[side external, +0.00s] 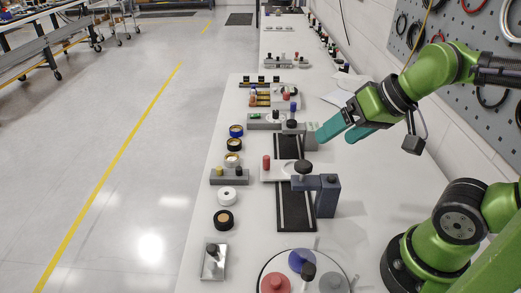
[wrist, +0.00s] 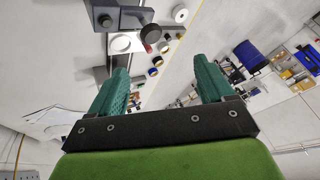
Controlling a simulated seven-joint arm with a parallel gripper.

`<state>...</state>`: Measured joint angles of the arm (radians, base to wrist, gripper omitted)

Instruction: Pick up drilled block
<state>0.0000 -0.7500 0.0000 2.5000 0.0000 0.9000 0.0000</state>
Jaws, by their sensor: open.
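My gripper (side external: 335,137) is open and empty above the right part of the bench, beside the fixtures. Its two teal fingers stand well apart in the wrist view (wrist: 161,68), with nothing between them. I cannot tell for certain which piece is the drilled block. A pale block (side external: 278,172) with a red pin sits at a dark clamp fixture (side external: 328,195) with a black knob, and its top is partly hidden. The pale block also shows in the wrist view (wrist: 122,44), beyond the left finger. A grey block (side external: 311,141) lies close to the fingertips at the rear fixture.
A grey holder (side external: 229,177) with small knobs, a white ring (side external: 227,194) and several round pieces line the bench's left edge. A shiny metal plate (side external: 214,261) lies at front left. A round tray (side external: 320,254) with coloured knobs stands in front. A pegboard wall (side external: 460,30) bounds the right.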

